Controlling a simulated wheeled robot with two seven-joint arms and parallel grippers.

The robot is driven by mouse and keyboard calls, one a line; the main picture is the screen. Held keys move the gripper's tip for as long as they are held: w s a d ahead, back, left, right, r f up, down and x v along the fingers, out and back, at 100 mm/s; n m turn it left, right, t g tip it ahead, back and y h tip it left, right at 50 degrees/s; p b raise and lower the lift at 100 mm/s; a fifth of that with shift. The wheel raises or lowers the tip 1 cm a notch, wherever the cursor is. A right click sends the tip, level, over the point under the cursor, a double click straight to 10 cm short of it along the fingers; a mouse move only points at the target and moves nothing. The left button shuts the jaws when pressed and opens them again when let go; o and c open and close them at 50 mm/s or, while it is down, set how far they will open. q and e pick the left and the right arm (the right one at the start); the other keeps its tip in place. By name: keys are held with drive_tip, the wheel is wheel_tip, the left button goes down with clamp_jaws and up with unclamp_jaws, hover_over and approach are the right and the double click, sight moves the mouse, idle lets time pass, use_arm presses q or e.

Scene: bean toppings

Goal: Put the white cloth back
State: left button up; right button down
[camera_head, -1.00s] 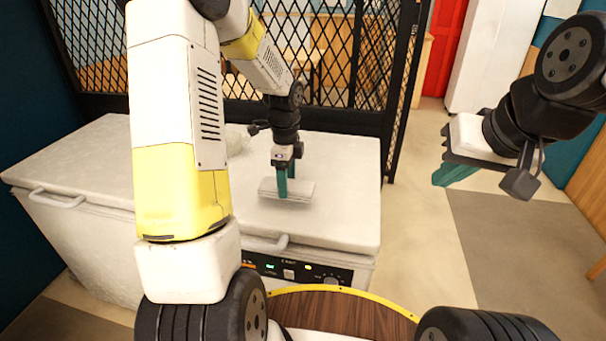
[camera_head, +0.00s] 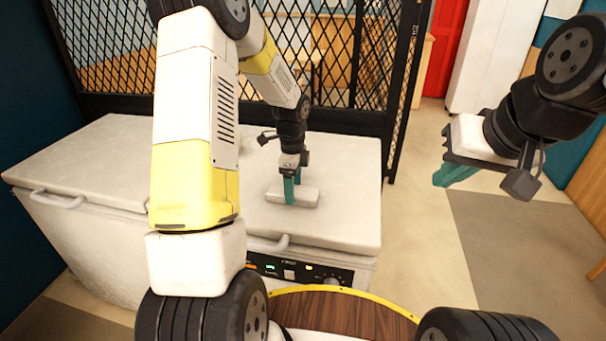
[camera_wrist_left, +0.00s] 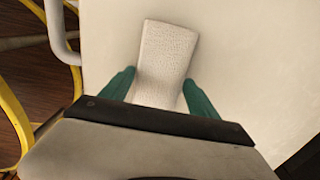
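The white cloth (camera_head: 308,195) is a small folded rectangle on the lid of the white chest (camera_head: 345,225). It also shows in the left wrist view (camera_wrist_left: 165,55), lying flat and running between the fingers. My left gripper (camera_head: 291,192) points down at the cloth from above.
A black mesh partition (camera_head: 340,60) stands behind the chest. The chest has handles (camera_head: 268,244) and a control panel (camera_head: 300,271) at its front. A round wooden surface with a yellow rim (camera_head: 345,312) is below. The lid right of the cloth is clear.

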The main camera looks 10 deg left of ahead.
use_arm(q)
drive_tip(key=shift+o, duration=0.9)
wheel_tip(320, 180, up, 12)
drive_tip(key=s+r+n+t, duration=0.3)
drive_tip(key=s+r+n, duration=0.5)
drive_tip(key=s+r, duration=0.3)
drive_tip(key=s+d+r+n+t+h, duration=0.2)
drive_tip(key=s+n+t, duration=0.1)
drive_tip(key=s+n, duration=0.6)
drive_tip(key=shift+s+n, duration=0.4)
drive_tip(key=shift+s, duration=1.75)
drive_tip(key=shift+d, duration=0.1)
